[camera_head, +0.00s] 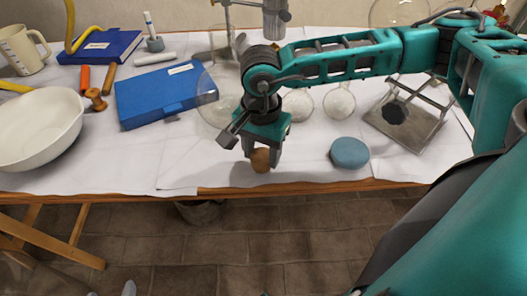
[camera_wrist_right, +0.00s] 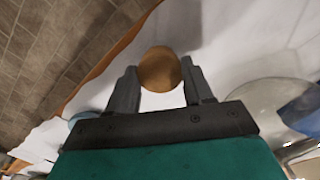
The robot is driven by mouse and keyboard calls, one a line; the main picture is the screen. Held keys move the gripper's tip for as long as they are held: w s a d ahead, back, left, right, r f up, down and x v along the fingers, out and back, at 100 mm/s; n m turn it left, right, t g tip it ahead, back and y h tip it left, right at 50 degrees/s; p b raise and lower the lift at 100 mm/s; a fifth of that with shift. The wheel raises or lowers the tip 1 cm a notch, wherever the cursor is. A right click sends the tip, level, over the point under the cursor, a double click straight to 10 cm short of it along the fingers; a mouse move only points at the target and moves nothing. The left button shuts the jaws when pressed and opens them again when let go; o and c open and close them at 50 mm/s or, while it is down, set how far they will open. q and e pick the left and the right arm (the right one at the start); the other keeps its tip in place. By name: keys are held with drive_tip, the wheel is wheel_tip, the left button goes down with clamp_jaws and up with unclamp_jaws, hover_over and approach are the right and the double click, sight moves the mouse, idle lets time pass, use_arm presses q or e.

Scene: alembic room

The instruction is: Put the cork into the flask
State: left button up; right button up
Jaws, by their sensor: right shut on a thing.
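My right gripper (camera_head: 262,156) is shut on the cork (camera_head: 261,161), a round brown piece, near the front edge of the white-covered table. In the right wrist view the cork (camera_wrist_right: 160,69) sits between the two fingertips of the gripper (camera_wrist_right: 160,82). A clear glass vessel, which looks like the flask (camera_head: 218,112), stands just left of and behind my right gripper, partly hidden by it. Clear glass also shows at the right of the wrist view (camera_wrist_right: 268,92). I cannot make out its opening. My left gripper is not in view.
A blue round pad (camera_head: 349,152) lies right of the gripper. Two glass vessels with white contents (camera_head: 297,105) (camera_head: 339,103) stand behind. A blue box (camera_head: 160,95), a white bowl (camera_head: 40,130) and a metal stand (camera_head: 405,112) are around. The front cloth is mostly clear.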

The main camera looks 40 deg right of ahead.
sight(262, 155)
drive_tip(key=shift+r+p, duration=0.55)
drive_tip(key=shift+r, duration=1)
